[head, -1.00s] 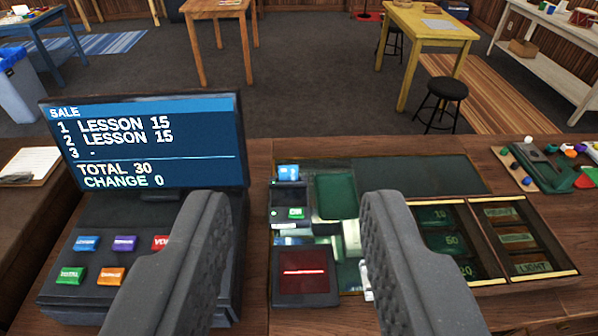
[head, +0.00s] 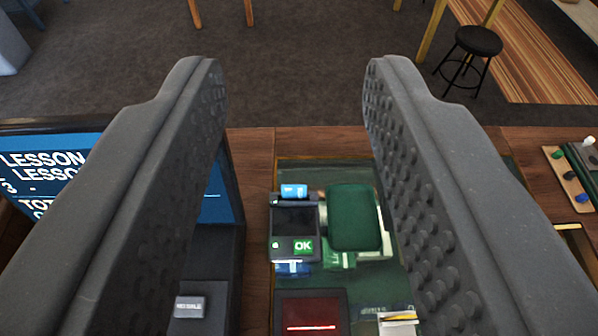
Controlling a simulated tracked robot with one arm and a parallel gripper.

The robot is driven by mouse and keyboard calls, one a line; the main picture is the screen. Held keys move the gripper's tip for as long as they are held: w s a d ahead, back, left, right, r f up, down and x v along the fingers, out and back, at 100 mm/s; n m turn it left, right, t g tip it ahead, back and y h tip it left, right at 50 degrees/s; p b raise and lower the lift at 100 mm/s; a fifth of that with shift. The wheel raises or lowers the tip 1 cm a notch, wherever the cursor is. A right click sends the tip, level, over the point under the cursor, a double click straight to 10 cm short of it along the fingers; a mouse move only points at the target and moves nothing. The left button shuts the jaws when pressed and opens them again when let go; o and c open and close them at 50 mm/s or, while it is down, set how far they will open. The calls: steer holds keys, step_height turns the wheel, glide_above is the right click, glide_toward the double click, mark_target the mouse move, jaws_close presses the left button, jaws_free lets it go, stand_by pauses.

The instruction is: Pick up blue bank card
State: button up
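The blue bank card (head: 293,190) is a small bright blue piece at the far end of the dark card terminal (head: 295,226). It appears to stick out of the terminal's top slot. The terminal shows a green OK on its lower part. My gripper (head: 290,75) is open and empty, its two grey studded fingers spread wide on either side of the terminal in the picture. The fingertips reach past the counter's far edge in the picture, and the card shows between the fingers, lower in view.
A green pad (head: 353,217) lies right of the terminal. A scanner with a red line (head: 311,314) is in front. A black stool (head: 474,50) stands on the floor beyond the counter.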

mark_target(294, 187)
steer(key=shift+w+a, duration=0.15)
steer(key=shift+a, duration=0.1)
